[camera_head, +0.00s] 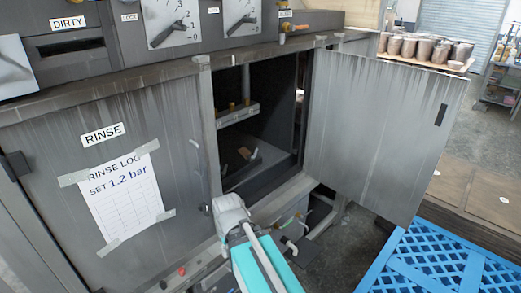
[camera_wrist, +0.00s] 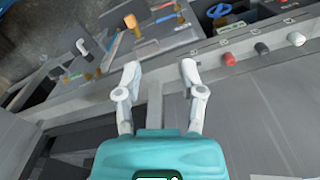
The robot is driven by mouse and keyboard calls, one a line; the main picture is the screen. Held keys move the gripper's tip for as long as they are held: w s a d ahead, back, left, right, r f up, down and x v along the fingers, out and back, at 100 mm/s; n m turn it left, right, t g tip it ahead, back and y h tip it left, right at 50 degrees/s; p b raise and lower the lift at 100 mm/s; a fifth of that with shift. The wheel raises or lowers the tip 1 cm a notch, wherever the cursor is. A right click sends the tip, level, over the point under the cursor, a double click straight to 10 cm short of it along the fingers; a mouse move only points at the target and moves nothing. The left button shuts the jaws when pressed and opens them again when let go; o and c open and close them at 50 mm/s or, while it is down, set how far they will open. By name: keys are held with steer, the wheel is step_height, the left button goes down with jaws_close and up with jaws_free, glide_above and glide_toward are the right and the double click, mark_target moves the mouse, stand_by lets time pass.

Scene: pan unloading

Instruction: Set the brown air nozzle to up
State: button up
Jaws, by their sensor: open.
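In the wrist view an orange-brown nozzle or lever (camera_wrist: 133,24) stands on a grey panel beyond my fingertips; I take it to be the brown air nozzle, but its setting cannot be read. My gripper (camera_wrist: 159,67) has a teal palm and two pale fingers spread apart, with nothing between them. It is apart from the nozzle. In the head view, teal and pale grey parts of my arm show low in front of the open cabinet, and the fingertips are not clear there.
A white elbow pipe (camera_wrist: 83,46) and a blue ring (camera_wrist: 218,10) lie near the panel. Red (camera_wrist: 229,59), black and white knobs sit to the right. A grey door (camera_head: 378,130) stands open right of the cabinet. A blue pallet (camera_head: 435,262) lies at right.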

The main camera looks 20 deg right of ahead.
steer(key=shift+a, duration=0.15)
steer(key=shift+w, duration=0.15)
steer(key=w+d+n+t+y+b, duration=0.2)
steer(key=w+d+t+y+b, duration=0.15)
steer(key=w, duration=0.55)
steer(key=w+d+n+t+y+b, duration=0.2)
steer(key=w+d+t+y+b, duration=0.15)
steer(key=w, duration=0.65)
steer(key=w+d+r+m+t+h+b, duration=0.1)
steer(key=w+d+r+t+b, duration=0.1)
steer(key=d, duration=0.5)
steer(key=w+d+r+m+t+h+b, duration=0.1)
steer(key=w+d+t, duration=0.3)
steer(key=d, duration=0.4)
steer(key=w+d+r+t+h+b, duration=0.1)
steer(key=w+d+r+t+b, duration=0.1)
steer(key=d, duration=0.6)
steer(key=w+t+b, duration=0.1)
steer(key=t, duration=0.1)
steer(key=shift+d+r+m+t+h, duration=0.15)
steer(key=shift+r+m+t+h, duration=0.25)
